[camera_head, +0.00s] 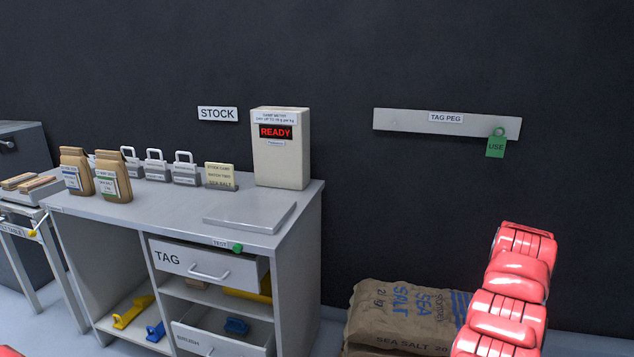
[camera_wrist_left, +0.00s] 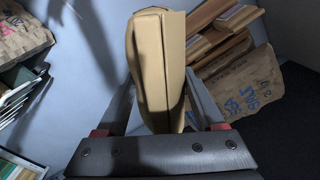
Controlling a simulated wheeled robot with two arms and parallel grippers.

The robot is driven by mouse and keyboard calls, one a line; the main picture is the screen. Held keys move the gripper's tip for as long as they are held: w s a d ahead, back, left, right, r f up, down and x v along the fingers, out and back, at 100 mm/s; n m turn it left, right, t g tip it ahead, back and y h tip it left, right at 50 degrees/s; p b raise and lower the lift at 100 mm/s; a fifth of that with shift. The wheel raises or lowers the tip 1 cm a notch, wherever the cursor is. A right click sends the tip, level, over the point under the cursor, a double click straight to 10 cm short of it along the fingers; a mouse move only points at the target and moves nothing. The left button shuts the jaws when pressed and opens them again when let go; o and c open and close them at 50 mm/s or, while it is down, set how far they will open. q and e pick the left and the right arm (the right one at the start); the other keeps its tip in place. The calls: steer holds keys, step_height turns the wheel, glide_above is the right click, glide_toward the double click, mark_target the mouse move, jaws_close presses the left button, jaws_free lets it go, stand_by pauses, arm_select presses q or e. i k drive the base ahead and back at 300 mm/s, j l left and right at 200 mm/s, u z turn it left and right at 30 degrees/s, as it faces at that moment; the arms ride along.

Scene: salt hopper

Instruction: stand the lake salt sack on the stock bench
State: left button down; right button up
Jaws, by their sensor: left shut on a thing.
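My left gripper (camera_wrist_left: 160,92) shows in the wrist view, shut on a brown paper sack (camera_wrist_left: 158,50) with one finger on each side of it. The sack's printed face is turned away, so I cannot read which salt it is. The head view shows neither this gripper nor the held sack. The grey stock bench (camera_head: 165,213) stands below the STOCK sign (camera_head: 217,114). Two small brown sacks stand upright at its left end, one with a blue-marked label (camera_head: 76,172) and one with a green-marked label (camera_head: 114,177). My right gripper is out of view.
Several metal weights (camera_head: 156,168), a yellow card (camera_head: 220,177), a READY meter (camera_head: 281,150) and a flat plate (camera_head: 250,218) occupy the bench top. The front middle-left is clear. The TAG drawer (camera_head: 205,262) sticks out. Large sea salt sacks (camera_head: 400,317) lie right of the bench.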

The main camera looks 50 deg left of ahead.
mark_target(164, 205)
steer(key=k+u, duration=0.1)
steer(key=u, duration=0.4)
steer(key=k+u, duration=0.1)
steer(key=u, duration=1.9)
steer(key=i+l+u, duration=0.5)
steer(key=l, duration=0.15)
